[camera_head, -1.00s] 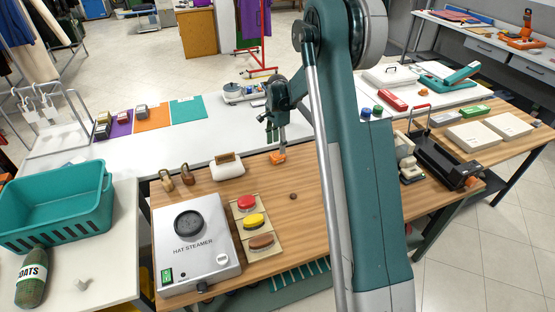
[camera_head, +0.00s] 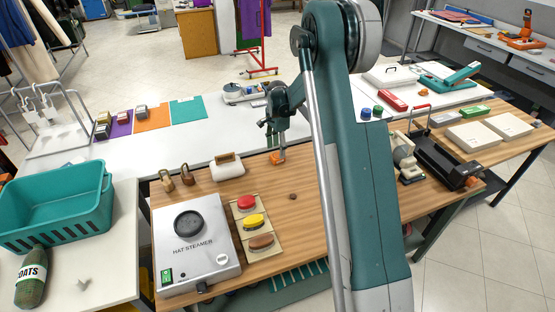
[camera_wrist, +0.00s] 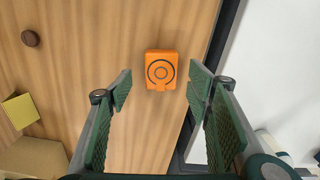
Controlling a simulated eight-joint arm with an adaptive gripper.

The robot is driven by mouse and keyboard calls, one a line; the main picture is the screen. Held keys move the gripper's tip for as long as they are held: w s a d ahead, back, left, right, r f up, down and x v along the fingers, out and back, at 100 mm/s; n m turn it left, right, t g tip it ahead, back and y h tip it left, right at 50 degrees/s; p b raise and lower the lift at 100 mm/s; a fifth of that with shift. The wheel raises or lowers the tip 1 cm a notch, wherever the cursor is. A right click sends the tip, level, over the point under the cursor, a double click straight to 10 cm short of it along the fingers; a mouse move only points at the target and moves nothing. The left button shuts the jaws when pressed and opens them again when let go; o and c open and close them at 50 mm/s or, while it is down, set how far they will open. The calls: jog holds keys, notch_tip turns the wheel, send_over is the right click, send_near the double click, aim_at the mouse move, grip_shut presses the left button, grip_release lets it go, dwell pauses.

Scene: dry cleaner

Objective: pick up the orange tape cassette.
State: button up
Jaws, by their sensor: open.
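The orange tape cassette (camera_wrist: 161,70) lies flat on the wooden counter, near its edge, in the wrist view. It has a dark ring mark on its top. In the head view the cassette (camera_head: 277,158) is small and partly hidden by my gripper. My gripper (camera_wrist: 159,82) is open, with its two green-padded fingers to the left and right of the cassette in the wrist view. The fingers appear apart from it. In the head view my gripper (camera_head: 275,140) points down just above the cassette.
A dark round knob (camera_wrist: 30,38) sits on the wood at left. A cream roller-like item (camera_head: 227,167) and two brass padlocks (camera_head: 185,174) stand left of my gripper. The hat steamer (camera_head: 193,245) is at front left.

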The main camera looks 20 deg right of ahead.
aim_at(277, 156)
jog(key=shift+f, duration=0.15)
jog(key=shift+w+f, duration=0.1)
jog(key=shift+f, duration=2.35)
jog(key=c, duration=1)
